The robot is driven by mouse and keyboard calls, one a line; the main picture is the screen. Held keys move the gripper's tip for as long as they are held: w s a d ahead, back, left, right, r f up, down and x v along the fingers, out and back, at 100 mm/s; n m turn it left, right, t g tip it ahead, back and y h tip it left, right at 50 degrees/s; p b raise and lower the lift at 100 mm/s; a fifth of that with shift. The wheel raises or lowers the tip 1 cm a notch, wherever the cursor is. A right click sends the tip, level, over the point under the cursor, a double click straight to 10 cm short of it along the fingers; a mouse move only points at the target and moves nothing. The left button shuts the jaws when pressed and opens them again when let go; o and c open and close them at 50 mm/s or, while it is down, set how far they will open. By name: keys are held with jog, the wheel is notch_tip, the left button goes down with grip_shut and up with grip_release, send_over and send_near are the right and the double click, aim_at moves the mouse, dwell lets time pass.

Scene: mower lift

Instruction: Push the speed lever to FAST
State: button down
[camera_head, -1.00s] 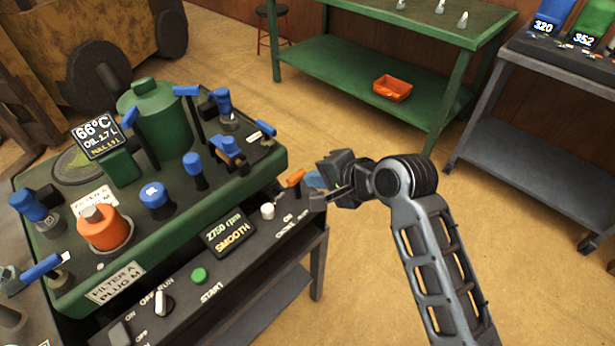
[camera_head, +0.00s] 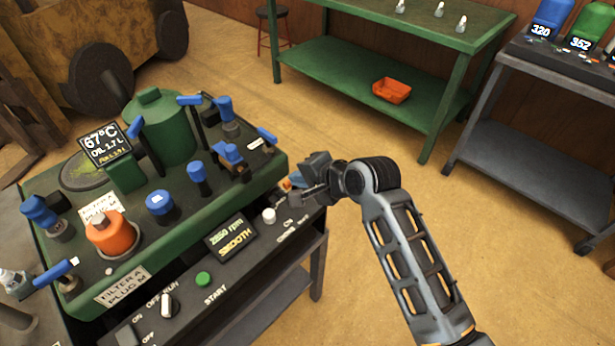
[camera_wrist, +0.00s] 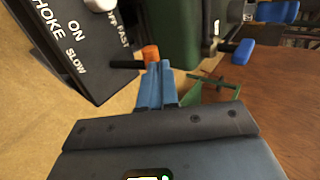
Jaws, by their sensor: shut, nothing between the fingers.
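The speed lever (camera_wrist: 150,53), with an orange knob on a black stem, sticks out from the end of the black control panel (camera_wrist: 62,38) in the wrist view. The words SLOW and FAST show beside it; its exact setting is unclear. My gripper (camera_wrist: 155,68) is shut and empty, its blue fingertips right at the orange knob and seemingly touching it. In the head view my gripper (camera_head: 296,182) is at the panel's right end and hides most of the lever. The panel display (camera_head: 231,237) reads 2850 rpm, SMOOTH.
The green engine deck (camera_head: 180,225) with blue-handled parts and an orange filter (camera_head: 110,236) stands left of my gripper. A white knob (camera_head: 269,215) and a green START button (camera_head: 204,279) are on the panel. Open floor lies to the right.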

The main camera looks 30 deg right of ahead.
jog(key=shift+w+a, duration=0.3)
jog(key=shift+w, duration=0.45)
